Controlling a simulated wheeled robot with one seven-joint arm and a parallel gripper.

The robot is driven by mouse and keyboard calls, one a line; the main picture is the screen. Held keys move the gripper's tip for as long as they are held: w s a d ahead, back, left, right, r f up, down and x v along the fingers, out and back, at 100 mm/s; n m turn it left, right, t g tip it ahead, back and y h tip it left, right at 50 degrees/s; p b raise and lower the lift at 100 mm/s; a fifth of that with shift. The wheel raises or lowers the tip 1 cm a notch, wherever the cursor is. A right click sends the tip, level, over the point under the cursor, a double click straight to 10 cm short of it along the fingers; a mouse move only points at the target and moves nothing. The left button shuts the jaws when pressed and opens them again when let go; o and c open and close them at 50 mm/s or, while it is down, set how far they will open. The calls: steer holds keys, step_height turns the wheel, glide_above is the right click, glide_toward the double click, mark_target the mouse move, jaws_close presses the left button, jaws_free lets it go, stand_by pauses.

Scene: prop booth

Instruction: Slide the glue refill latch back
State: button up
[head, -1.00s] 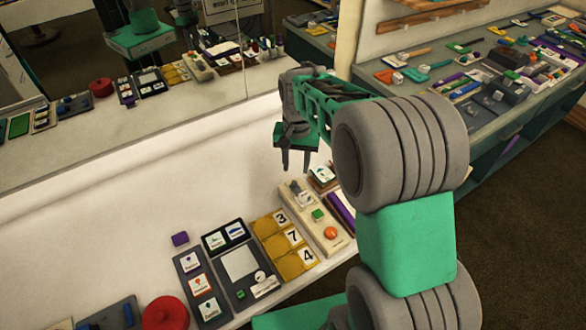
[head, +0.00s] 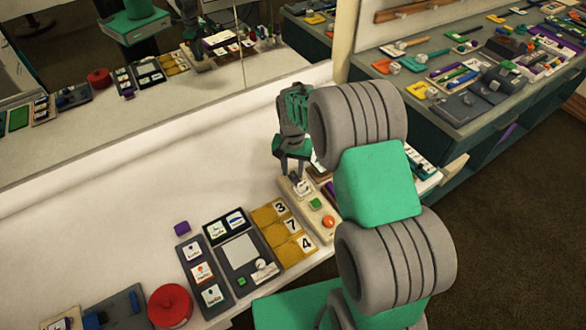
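A long beige panel (head: 322,207) lies on the white counter. It carries a small pale latch-like piece (head: 301,188) at its far end, a green button (head: 315,203) in the middle and an orange knob (head: 328,221) at its near end. I can read no glue label, so I cannot tell for sure that the pale piece is the glue refill latch. My gripper (head: 293,173) points down just above the pale piece, with its two fingers apart and nothing visible between them. Whether the fingertips touch the piece is unclear.
Yellow number tiles (head: 284,232), a dark panel with a pale screen (head: 239,250) and a strip of picture cards (head: 201,272) lie left of the beige panel. The counter behind is clear.

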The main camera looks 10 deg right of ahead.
jaws_close()
